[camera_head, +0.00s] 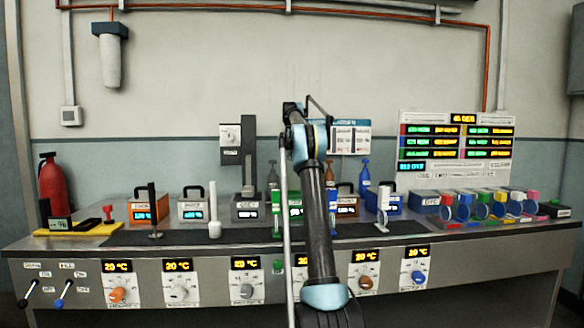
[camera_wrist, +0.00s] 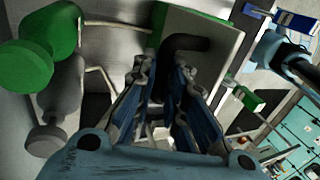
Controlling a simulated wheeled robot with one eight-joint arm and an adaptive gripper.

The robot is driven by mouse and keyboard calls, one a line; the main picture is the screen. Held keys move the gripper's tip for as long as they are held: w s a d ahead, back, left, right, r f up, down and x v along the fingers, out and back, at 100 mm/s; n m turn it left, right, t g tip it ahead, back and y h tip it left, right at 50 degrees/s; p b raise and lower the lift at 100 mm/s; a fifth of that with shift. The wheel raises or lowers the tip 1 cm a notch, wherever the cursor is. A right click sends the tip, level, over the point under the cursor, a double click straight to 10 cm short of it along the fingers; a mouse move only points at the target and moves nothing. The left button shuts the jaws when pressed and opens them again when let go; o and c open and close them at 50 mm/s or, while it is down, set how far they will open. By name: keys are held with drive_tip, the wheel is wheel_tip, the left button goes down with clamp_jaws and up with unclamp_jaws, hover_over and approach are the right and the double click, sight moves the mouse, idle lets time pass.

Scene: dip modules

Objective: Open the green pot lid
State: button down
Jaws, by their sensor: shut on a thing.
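The green pot (camera_head: 278,212) stands on the counter in the middle of the head view, mostly hidden behind my arm. The handle's lower end is hidden between the fingers. In the head view my gripper is hidden behind my arm. I cannot tell whether the lid is lifted off the pot.
Orange (camera_head: 149,209), white (camera_head: 192,210) and grey (camera_head: 246,210) pots stand to the left. A brown pot (camera_head: 347,206) and a blue pot (camera_head: 390,203) stand to the right. Colored cups (camera_head: 463,209) line the right end.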

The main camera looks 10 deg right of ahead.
drive_tip(key=c, duration=1.6)
unclamp_jaws()
drive_tip(key=shift+s+r, duration=0.1)
drive_tip(key=shift+s, duration=0.1)
